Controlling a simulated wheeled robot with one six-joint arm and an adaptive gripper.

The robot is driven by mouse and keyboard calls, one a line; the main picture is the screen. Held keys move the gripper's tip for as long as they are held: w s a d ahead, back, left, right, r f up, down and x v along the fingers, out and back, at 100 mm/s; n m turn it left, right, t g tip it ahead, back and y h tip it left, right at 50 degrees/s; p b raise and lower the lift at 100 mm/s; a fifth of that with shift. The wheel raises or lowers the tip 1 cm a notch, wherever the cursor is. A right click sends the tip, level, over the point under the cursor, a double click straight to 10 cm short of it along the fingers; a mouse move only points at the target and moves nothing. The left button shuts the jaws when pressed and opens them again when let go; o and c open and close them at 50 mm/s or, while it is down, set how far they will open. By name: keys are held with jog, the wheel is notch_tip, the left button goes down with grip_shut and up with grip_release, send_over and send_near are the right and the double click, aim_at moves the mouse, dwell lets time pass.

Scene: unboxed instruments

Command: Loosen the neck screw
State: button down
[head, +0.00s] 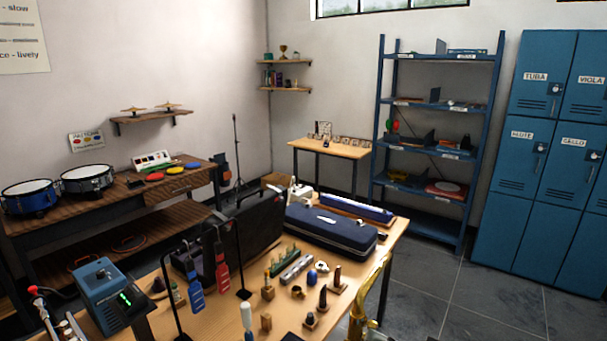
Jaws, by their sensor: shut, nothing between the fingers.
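A gold brass instrument (368,293), which looks like a saxophone, stands at the right front edge of the wooden table (222,318). Its lower part is cut off by the bottom of the picture. Small gold fittings show on its body low down, but I cannot tell which of them, if any, is the neck screw. My gripper is not in view.
The table holds a blue case (330,234), an open black case (247,228), a blue box with green lights (108,292) and several small wooden-stand parts. A drum bench (110,208) stands left. Blue shelves (440,200) and lockers (555,150) stand right, with bare floor (480,290) before them.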

jog(key=shift+w+d+f, duration=0.3)
jog(key=shift+w+f, duration=0.1)
jog(key=shift+f, duration=0.35)
dwell(0.4)
jog(key=shift+f, duration=0.1)
jog(key=shift+s+f, duration=0.2)
jog(key=shift+f, duration=0.05)
jog(key=v, duration=0.5)
jog(key=shift+s+d, duration=0.3)
jog(key=shift+r, duration=0.1)
